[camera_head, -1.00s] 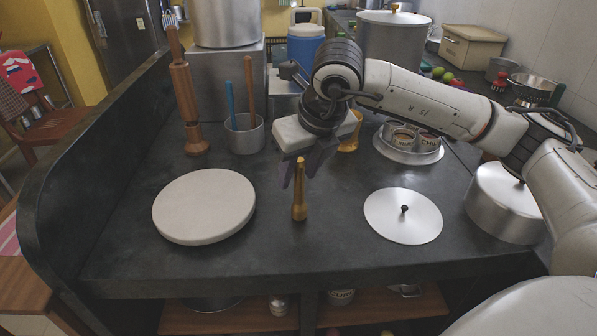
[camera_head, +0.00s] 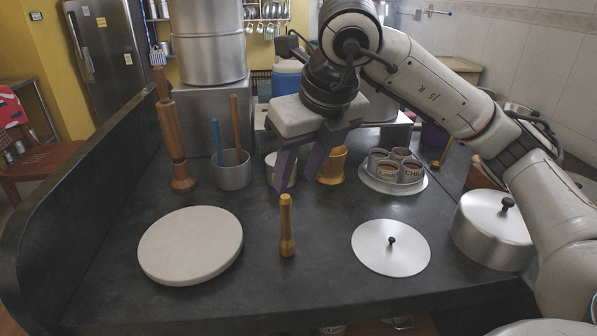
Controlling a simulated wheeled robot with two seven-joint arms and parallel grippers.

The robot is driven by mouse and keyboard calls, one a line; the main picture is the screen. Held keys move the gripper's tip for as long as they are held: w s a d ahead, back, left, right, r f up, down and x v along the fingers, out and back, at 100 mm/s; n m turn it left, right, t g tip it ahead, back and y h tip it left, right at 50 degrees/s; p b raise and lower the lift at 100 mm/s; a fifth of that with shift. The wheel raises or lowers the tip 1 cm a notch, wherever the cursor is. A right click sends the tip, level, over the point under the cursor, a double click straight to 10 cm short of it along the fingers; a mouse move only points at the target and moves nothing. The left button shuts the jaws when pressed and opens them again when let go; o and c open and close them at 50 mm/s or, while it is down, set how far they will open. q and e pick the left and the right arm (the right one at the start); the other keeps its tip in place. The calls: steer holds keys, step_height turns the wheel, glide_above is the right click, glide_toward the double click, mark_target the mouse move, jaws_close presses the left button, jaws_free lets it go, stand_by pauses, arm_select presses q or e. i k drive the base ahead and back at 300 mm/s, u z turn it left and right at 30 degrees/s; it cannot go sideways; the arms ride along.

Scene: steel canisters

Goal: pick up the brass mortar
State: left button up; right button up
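The brass mortar (camera_head: 334,166) is a golden cup standing on the dark counter, behind the brass pestle (camera_head: 287,228), which stands upright. My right gripper (camera_head: 297,184) points down in front of the mortar and to its left in the picture. Its two purple-grey fingers are apart with nothing held between them. The right finger overlaps the mortar's left edge in the view; I cannot tell whether they touch. My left gripper is not in view.
A steel cup (camera_head: 270,172) shows behind the left finger. A steel holder with utensils (camera_head: 233,176) and a wooden pole stand at left. A tray of tins (camera_head: 418,187) is right of the mortar. A pale round board (camera_head: 190,245), flat lid (camera_head: 391,255) and lidded pot (camera_head: 490,238) lie nearer.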

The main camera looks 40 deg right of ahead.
mark_target(332, 173)
steer(key=z, duration=1.4)
